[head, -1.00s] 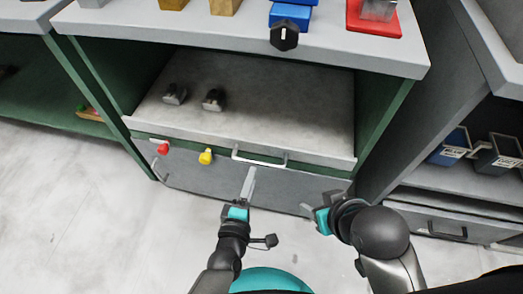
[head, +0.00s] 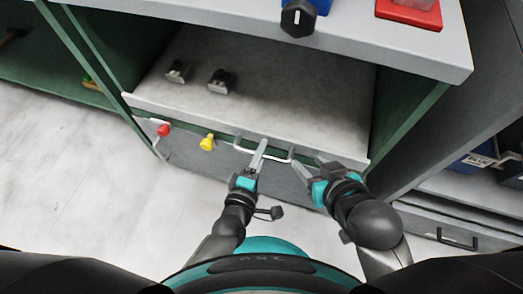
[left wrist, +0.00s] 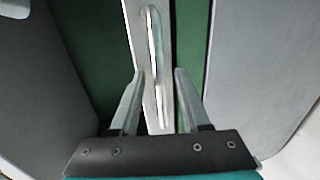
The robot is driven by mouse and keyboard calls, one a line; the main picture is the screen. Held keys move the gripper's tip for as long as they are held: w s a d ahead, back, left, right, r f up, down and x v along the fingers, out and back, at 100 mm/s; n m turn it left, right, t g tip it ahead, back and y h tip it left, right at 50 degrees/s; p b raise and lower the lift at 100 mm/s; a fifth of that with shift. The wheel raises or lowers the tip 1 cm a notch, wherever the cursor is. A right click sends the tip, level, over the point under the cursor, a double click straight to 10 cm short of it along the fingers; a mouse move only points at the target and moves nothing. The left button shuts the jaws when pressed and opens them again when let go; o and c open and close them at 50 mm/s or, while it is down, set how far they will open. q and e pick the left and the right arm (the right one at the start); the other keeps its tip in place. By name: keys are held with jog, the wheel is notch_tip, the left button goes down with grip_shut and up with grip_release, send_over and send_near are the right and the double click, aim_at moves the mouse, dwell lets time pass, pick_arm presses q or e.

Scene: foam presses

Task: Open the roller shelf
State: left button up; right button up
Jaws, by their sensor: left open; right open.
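The roller shelf (head: 290,95) is a light grey board in the green-framed bench, with a pale bar handle (head: 243,147) on its front. My right gripper (head: 309,163) is open and empty, close to the handle's right end. Part of the handle is hidden behind the left fingers in the head view.
A red knob (head: 164,130) and a yellow knob (head: 207,142) stick out left of the handle. Two small dark metal parts (head: 221,80) stand on the shelf. The bench top (head: 400,47) overhangs above, with a black dial (head: 298,18) at its edge. Bare floor lies to the left.

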pick_arm(q)
grip_shut()
dwell(1.3)
